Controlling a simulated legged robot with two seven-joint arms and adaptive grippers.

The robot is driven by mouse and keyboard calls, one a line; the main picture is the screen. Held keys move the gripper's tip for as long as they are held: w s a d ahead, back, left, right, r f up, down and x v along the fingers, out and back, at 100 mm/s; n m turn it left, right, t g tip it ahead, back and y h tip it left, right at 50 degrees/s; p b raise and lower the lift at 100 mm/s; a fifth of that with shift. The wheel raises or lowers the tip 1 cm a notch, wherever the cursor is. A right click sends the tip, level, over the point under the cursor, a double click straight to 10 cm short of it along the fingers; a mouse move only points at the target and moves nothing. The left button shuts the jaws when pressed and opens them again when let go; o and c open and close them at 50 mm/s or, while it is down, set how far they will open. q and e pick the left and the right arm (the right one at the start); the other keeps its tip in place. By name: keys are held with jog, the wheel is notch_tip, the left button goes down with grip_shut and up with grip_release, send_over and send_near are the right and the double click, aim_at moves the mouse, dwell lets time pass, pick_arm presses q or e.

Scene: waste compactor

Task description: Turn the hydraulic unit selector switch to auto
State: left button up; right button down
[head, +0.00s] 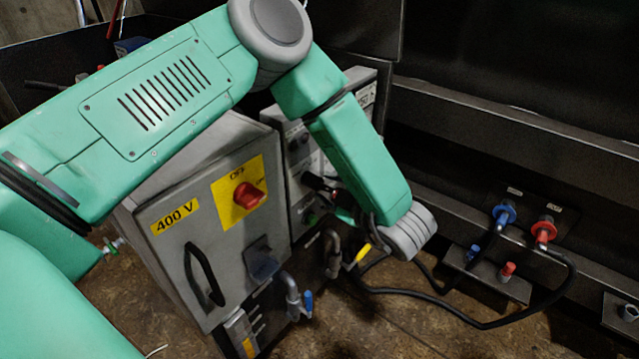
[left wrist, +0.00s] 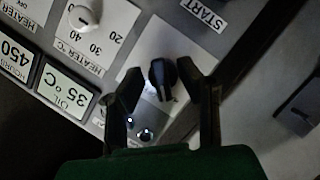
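A black selector knob (left wrist: 163,78) sits on a white label plate on a grey panel in the left wrist view. The plate's lettering is not readable, so I cannot confirm which switch it is. My left gripper (left wrist: 166,88) is open, with one finger on each side of the knob. The right-hand finger is close to the knob; a gap shows on the left. Contact is unclear. In the head view my left gripper (head: 322,186) is at the face of the control panel (head: 297,137), partly hidden by my arm. My right gripper is not in view.
A white heater dial (left wrist: 83,16), an oil display reading 35 °C (left wrist: 63,87) and a START label (left wrist: 206,13) surround the knob. A 400 V cabinet (head: 170,265) with a red switch (head: 248,195) stands left of the panel. Black hoses (head: 450,312) lie to the right.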

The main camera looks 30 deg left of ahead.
pick_arm(q)
jog(key=s+d+p, duration=0.2)
jog(key=d, duration=0.6)
jog(key=shift+s+r, duration=0.25)
jog(key=shift+s, duration=0.15)
jog(key=v, duration=1.2)
jog(key=shift+f, duration=0.15)
